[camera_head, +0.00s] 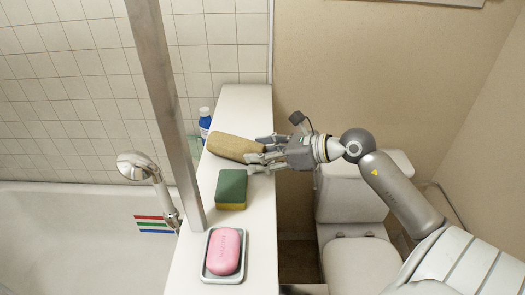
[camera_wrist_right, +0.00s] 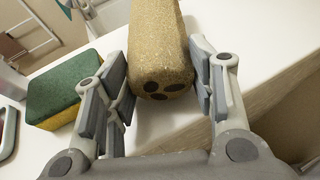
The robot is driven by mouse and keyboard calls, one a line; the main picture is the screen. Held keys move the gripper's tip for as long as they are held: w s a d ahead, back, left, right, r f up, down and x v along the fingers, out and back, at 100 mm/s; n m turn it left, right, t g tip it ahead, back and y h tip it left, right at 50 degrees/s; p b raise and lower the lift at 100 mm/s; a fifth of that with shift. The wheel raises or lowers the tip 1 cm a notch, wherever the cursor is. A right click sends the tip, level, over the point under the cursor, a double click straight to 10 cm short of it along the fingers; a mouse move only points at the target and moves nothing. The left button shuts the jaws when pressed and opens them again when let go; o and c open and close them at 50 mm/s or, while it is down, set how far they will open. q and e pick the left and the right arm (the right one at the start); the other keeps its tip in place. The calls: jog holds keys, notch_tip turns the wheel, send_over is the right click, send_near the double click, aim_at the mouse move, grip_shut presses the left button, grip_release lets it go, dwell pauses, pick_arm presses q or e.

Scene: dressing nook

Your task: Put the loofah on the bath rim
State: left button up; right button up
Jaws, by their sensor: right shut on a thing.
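The loofah (camera_head: 234,147) is a tan, rough, rounded cylinder over the far part of the white ledge that runs along the bath. My right gripper (camera_head: 262,152) reaches in from the right and is shut on the loofah's near end. In the right wrist view the loofah (camera_wrist_right: 158,45) lies between the two fingers, its end with dark holes facing the camera. I cannot tell whether it touches the ledge. The bath rim shows as the white ledge (camera_head: 243,110) beside the tub (camera_head: 80,240). My left gripper is not in view.
A green and yellow sponge (camera_head: 231,188) lies just in front of the loofah. A pink soap (camera_head: 223,251) sits in a dish (camera_head: 206,272) nearer. A blue bottle (camera_head: 205,124) stands behind the loofah. A metal post (camera_head: 170,100) rises at the ledge's left edge. A toilet (camera_head: 350,195) stands to the right.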

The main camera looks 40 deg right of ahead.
jog(key=shift+f, duration=0.1)
jog(key=shift+f, duration=0.15)
jog(key=o, duration=0.9)
jog(key=shift+c, duration=0.2)
